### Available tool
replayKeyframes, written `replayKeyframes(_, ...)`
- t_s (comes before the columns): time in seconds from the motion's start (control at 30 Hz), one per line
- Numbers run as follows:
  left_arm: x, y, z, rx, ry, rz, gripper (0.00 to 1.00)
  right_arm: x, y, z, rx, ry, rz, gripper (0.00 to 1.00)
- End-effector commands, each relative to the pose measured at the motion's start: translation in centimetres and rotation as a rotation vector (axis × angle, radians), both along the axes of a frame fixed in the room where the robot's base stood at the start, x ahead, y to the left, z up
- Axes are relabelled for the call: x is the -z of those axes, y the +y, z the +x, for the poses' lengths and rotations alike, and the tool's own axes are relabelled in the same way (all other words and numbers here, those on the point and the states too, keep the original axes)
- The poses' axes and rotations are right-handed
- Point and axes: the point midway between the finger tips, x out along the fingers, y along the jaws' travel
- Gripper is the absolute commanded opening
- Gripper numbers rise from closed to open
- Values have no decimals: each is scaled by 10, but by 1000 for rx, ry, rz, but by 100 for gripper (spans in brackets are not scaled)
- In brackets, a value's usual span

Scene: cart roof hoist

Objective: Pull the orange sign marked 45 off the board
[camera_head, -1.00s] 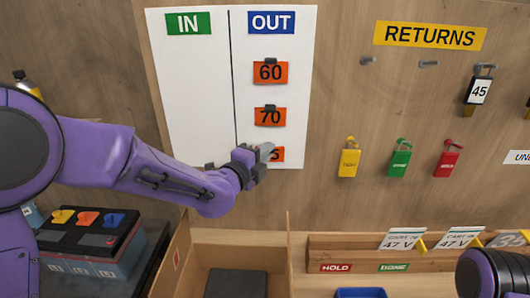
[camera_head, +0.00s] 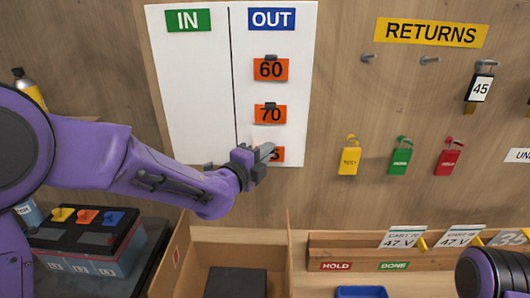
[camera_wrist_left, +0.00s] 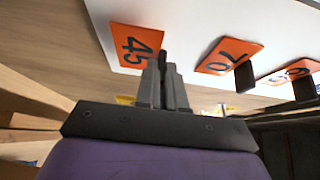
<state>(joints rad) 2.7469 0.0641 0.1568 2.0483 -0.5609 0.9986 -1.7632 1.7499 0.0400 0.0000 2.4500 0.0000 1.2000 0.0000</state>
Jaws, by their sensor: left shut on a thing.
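The orange sign marked 45 (camera_head: 279,154) is at the bottom of the OUT column on the white board (camera_head: 195,90). In the head view my left gripper (camera_head: 266,152) covers most of it. In the left wrist view the sign (camera_wrist_left: 131,44) lies against the board's edge area, its number turned sideways. My left gripper (camera_wrist_left: 166,85) is shut at the sign's edge, where a dark tab shows at the fingertips. Whether the sign's back touches the board cannot be told. My right gripper is out of view; only part of that arm shows at the lower right.
Orange signs marked 70 (camera_head: 269,114) and 60 (camera_head: 271,69) hang above on the same board. Coloured tags and hooks are on the wooden wall to the right. A wooden box (camera_head: 237,235) and a long card rack (camera_head: 350,247) stand below.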

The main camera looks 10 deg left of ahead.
Motion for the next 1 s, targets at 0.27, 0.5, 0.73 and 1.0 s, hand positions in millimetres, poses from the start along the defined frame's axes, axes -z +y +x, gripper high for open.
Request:
replayKeyframes(0.27,1,-1,-5,0,0,0,0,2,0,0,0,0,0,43)
replayKeyframes(0.5,0,-2,-9,0,-1,0,0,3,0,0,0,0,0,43)
replayKeyframes(0.73,0,-3,-13,-1,0,-1,0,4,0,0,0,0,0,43)
replayKeyframes(1.0,0,-3,-18,-1,-1,0,0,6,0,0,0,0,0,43)
